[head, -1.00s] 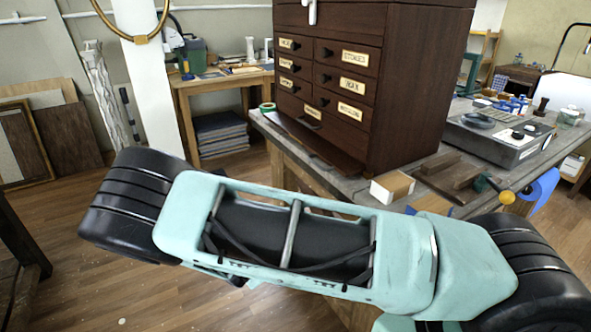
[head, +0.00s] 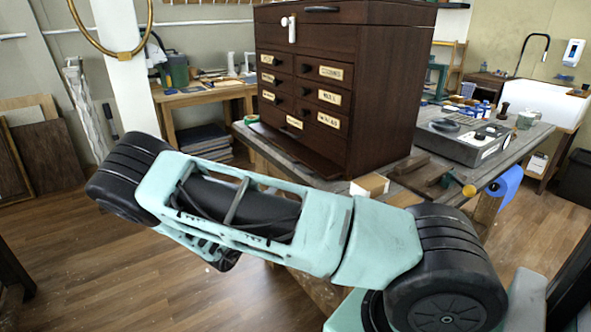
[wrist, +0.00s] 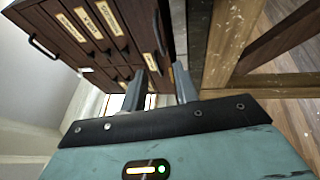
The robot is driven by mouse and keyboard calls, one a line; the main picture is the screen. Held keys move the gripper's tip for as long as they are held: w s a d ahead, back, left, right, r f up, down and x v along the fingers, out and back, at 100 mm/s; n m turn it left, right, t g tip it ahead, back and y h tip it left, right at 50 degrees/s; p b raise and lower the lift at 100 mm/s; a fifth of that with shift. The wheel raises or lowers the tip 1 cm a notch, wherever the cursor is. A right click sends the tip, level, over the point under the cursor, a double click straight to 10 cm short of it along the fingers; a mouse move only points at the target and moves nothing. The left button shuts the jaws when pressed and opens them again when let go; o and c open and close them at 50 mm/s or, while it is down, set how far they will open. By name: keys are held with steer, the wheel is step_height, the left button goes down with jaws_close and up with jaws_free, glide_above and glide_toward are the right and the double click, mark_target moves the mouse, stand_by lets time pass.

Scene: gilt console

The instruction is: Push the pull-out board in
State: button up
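The pull-out board (head: 296,149) is a thin dark brown slab. It sticks out at the foot of the dark wooden chest (head: 385,95), below its labelled drawers, in the head view. In the wrist view the chest (wrist: 75,20) is seen tilted, with its drawers at upper left. My gripper (wrist: 160,75) shows there with two grey fingers apart and nothing visible between them. The fingertips are close to the lower part of the chest front; whether they touch the board, I cannot tell. In the head view my gripper cannot be made out behind my arm.
The chest stands on a grey workbench (head: 405,180) with wooden legs. A small cardboard box (head: 369,186), wooden blocks and a grey machine (head: 470,140) lie to its right. A wooden bench leg (wrist: 220,45) is close right of my fingers. Floor at left is clear.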

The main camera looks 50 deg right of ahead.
mark_target(299, 169)
steer(key=p+x, duration=0.4)
steer(key=x, duration=1.1)
steer(key=shift+d, duration=0.15)
